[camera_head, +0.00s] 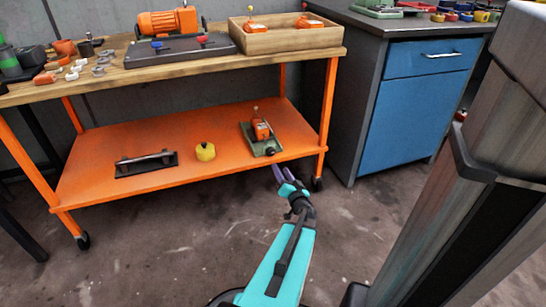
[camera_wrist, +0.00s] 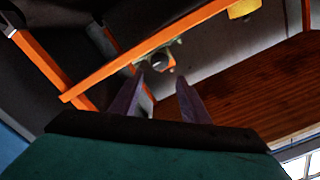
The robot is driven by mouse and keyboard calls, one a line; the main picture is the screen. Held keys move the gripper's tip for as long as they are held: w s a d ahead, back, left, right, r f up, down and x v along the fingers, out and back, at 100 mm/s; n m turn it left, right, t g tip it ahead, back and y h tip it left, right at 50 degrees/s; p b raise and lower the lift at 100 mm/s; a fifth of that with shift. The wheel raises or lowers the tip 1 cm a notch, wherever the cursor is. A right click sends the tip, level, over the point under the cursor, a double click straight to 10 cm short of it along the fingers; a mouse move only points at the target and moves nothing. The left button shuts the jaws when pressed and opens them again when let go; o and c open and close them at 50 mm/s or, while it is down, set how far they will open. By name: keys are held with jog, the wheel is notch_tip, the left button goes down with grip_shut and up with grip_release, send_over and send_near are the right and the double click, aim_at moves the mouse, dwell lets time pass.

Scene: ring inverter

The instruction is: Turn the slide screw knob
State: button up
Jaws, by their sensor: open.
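The slide unit (camera_head: 247,137), a green base with an orange block on it, sits on the orange lower shelf near its right end. Its dark round knob (camera_head: 270,151) faces the shelf's front edge. The knob also shows in the wrist view (camera_wrist: 160,62), beyond the fingertips and roughly between them. My gripper (camera_head: 281,172) is just in front of the shelf's front edge, below and right of the knob in the head view. Its two purple fingers (camera_wrist: 158,80) are apart with nothing between them. They look clear of the knob.
On the lower shelf (camera_head: 110,185) stand a yellow knobbed piece (camera_head: 205,152) and a black handle on a plate (camera_head: 146,162). The orange bench leg (camera_head: 328,105) stands right of the slide unit. A blue-fronted cabinet (camera_head: 415,110) is further right. The floor in front is open.

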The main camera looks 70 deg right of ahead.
aim_at(271, 153)
jog(key=b+x, duration=0.4)
jog(key=x, duration=0.6)
jog(key=shift+w+d+f, duration=0.1)
jog(key=shift+d, duration=0.1)
jog(key=shift+w+d, duration=0.4)
jog(key=shift+w, duration=0.05)
jog(key=c, duration=0.6)
jog(key=shift+d, duration=0.2)
jog(key=shift+c, duration=0.9)
jog(key=shift+a, duration=0.15)
jog(key=shift+n, duration=0.3)
